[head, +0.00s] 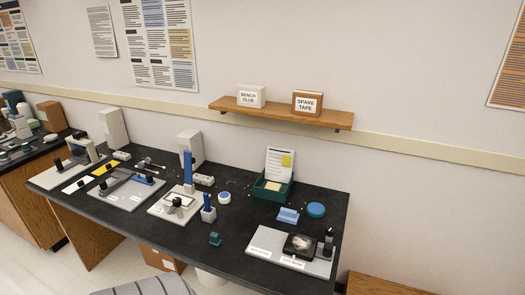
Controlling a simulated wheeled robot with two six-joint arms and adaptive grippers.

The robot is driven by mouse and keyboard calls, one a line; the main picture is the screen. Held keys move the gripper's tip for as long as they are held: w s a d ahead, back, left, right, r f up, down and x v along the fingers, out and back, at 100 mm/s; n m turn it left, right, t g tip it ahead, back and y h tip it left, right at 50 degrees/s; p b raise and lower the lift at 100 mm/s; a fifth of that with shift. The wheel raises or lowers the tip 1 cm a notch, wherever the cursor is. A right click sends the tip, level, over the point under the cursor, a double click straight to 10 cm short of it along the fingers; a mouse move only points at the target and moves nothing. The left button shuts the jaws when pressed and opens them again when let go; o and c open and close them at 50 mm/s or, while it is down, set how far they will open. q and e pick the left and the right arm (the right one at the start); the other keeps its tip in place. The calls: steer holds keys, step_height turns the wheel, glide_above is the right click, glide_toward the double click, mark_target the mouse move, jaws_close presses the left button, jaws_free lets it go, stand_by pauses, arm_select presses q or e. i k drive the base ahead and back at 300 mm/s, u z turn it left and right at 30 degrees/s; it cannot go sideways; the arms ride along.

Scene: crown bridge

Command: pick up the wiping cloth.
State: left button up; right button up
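A light blue, folded-looking piece (288,215) lies on the black bench top (245,228), right of its middle; it looks like the wiping cloth, though it is small in this view. A round blue disc or tub (316,210) sits just to its right, apart from it. A green box (272,188) with an upright white card stands behind it. Neither of my grippers is in view, and nothing is touching the blue piece.
A grey board (260,250) with a dark block stands at the right front. A small green block (215,239) and a blue-topped holder (208,210) stand left of the cloth. A wooden shelf (280,113) overhangs behind. A grey striped object (148,287) is at the front.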

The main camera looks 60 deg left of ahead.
mark_target(285, 215)
steer(key=u, duration=1)
steer(key=i, duration=0.3)
